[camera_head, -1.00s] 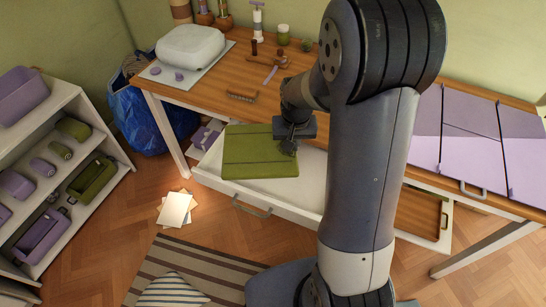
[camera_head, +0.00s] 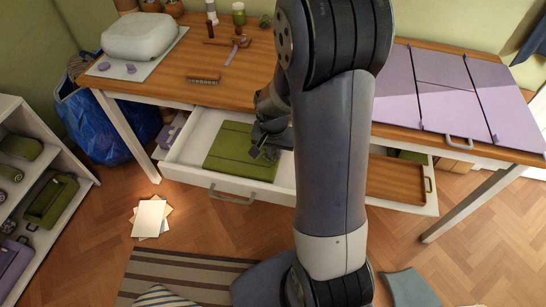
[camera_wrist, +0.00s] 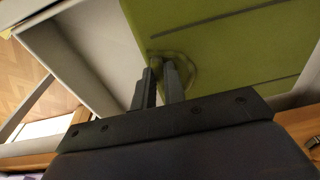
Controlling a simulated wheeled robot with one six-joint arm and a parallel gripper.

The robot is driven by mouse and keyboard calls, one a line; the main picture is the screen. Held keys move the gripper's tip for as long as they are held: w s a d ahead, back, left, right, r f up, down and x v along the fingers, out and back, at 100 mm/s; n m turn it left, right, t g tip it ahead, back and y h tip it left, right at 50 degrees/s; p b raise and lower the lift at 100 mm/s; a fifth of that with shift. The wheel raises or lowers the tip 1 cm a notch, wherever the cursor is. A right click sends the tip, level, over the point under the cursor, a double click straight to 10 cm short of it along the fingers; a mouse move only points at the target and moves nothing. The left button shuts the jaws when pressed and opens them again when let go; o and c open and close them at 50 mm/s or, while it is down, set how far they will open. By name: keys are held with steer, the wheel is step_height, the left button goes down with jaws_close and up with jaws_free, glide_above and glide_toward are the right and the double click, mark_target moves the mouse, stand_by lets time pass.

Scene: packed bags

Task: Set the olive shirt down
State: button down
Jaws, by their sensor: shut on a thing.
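The olive shirt (camera_head: 236,150) is a flat, folded green rectangle inside the open white drawer (camera_head: 190,140), low between its walls. Its right part is hidden behind my arm. My gripper (camera_head: 264,151) is at the shirt's right side. In the wrist view my gripper (camera_wrist: 163,66) is shut on a pinched fold of the olive shirt (camera_wrist: 225,45), with a ripple around the fingertips. I cannot tell whether the whole shirt rests on the drawer floor.
The wooden tabletop (camera_head: 150,75) above carries a pale rounded bundle (camera_head: 138,36) and a brush (camera_head: 203,79). Lilac folded panels (camera_head: 440,95) lie to the right. A wooden tray (camera_head: 395,180) sits right of my arm. A blue bag (camera_head: 95,125) stands left.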

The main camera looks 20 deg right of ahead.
steer(key=shift+f, duration=1.75)
steer(key=shift+f, duration=0.1)
steer(key=c, duration=1.5)
jaws_free()
steer(key=r, duration=0.4)
steer(key=s+r, duration=0.1)
steer(key=r, duration=0.3)
steer(key=r+p, duration=0.1)
steer(key=r, duration=0.3)
steer(key=shift+s+a, duration=0.15)
steer(key=shift+a, duration=0.25)
